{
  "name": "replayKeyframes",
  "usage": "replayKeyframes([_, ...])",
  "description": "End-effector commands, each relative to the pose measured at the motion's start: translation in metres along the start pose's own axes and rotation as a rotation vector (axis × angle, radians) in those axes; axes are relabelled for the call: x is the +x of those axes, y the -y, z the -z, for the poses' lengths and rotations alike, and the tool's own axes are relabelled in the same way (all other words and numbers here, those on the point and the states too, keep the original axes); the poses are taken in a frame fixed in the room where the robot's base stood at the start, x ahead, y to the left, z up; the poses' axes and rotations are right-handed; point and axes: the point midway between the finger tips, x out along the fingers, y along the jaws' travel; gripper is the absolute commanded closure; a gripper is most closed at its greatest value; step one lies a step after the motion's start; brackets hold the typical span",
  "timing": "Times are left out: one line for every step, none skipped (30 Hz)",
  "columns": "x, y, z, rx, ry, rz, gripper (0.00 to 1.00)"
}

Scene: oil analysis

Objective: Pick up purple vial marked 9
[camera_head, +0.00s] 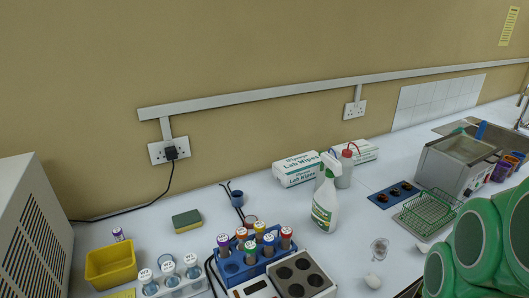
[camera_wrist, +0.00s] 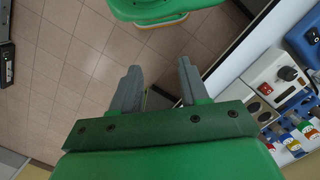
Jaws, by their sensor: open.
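A second small vial with a purple top (camera_head: 118,234) stands alone behind the yellow bin. I cannot read the number on either. My gripper (camera_wrist: 158,70) shows in the wrist view, open and empty, with its grey fingers apart over the tiled floor. It is away from the vials, off the bench edge. The rack vials also show at the right of the wrist view.
A hot-block device (camera_head: 298,274) sits right of the rack. A yellow bin (camera_head: 111,263), white-capped bottles (camera_head: 169,270), a sponge (camera_head: 187,220) and a spray bottle (camera_head: 325,205) stand on the bench. A wire basket (camera_head: 428,212) is at right. My green arm covers the lower right.

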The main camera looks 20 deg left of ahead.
Motion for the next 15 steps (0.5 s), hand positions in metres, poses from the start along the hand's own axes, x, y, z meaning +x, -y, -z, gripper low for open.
replayKeyframes([-0.001, 0.005, 0.004, -0.003, 0.001, 0.011, 0.56])
replayKeyframes([-0.001, 0.009, 0.007, -0.005, 0.001, 0.02, 0.56])
replayKeyframes([-0.002, 0.017, 0.013, -0.007, 0.001, 0.034, 0.56])
replayKeyframes([-0.003, 0.023, 0.018, -0.008, 0.0, 0.049, 0.56])
replayKeyframes([-0.005, 0.031, 0.023, -0.009, -0.001, 0.065, 0.56])
replayKeyframes([-0.007, 0.042, 0.031, -0.01, -0.001, 0.089, 0.56])
replayKeyframes([-0.009, 0.052, 0.037, -0.01, 0.0, 0.108, 0.56])
replayKeyframes([-0.01, 0.061, 0.043, -0.009, 0.002, 0.128, 0.56])
replayKeyframes([-0.012, 0.074, 0.05, -0.008, 0.004, 0.153, 0.56])
replayKeyframes([-0.013, 0.083, 0.055, -0.005, 0.006, 0.173, 0.56])
replayKeyframes([-0.015, 0.092, 0.06, -0.004, 0.008, 0.192, 0.56])
replayKeyframes([-0.016, 0.105, 0.067, 0.001, 0.014, 0.217, 0.56])
replayKeyframes([-0.018, 0.115, 0.072, 0.003, 0.019, 0.236, 0.56])
replayKeyframes([-0.019, 0.125, 0.076, 0.006, 0.023, 0.256, 0.56])
replayKeyframes([-0.022, 0.138, 0.083, 0.012, 0.028, 0.282, 0.56])
